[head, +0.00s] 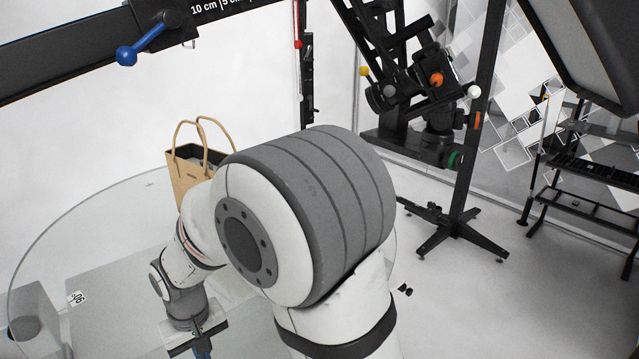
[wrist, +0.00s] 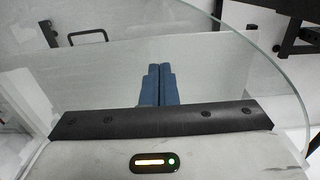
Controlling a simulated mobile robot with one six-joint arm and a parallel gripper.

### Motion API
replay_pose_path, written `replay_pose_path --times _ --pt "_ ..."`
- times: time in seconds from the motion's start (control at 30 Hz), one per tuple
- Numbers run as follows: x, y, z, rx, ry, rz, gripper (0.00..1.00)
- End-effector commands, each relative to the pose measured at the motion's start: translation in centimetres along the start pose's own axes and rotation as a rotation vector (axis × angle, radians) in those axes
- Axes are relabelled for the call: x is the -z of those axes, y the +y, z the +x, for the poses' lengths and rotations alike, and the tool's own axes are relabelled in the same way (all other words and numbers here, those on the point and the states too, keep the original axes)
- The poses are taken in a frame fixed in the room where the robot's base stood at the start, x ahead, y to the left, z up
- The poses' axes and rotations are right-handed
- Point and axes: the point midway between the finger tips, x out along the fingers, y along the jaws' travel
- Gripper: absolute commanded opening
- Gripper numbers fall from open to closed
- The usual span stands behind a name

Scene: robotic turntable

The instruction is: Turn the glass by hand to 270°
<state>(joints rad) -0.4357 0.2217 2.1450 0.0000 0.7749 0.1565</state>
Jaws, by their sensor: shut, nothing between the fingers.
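The glass is a large round clear turntable plate (head: 110,225) at the left in the head view, partly hidden behind my arm. Its curved, greenish edge also shows at the right in the wrist view (wrist: 262,62).
A tan paper bag (head: 190,175) with handles stands on the far part of the glass. A black beam with a blue knob (head: 127,55) crosses the upper left. A black camera stand (head: 455,210) stands right of the glass, with a dark shelf (head: 600,200) farther right. Floor between is mostly clear.

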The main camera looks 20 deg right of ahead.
Motion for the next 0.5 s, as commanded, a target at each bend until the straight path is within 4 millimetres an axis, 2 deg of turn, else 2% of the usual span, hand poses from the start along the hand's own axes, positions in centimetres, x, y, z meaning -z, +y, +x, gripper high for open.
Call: replay_pose_path --times 0.5 --pt "1.0 -2.1 0.2 0.000 0.000 -0.001 0.00"
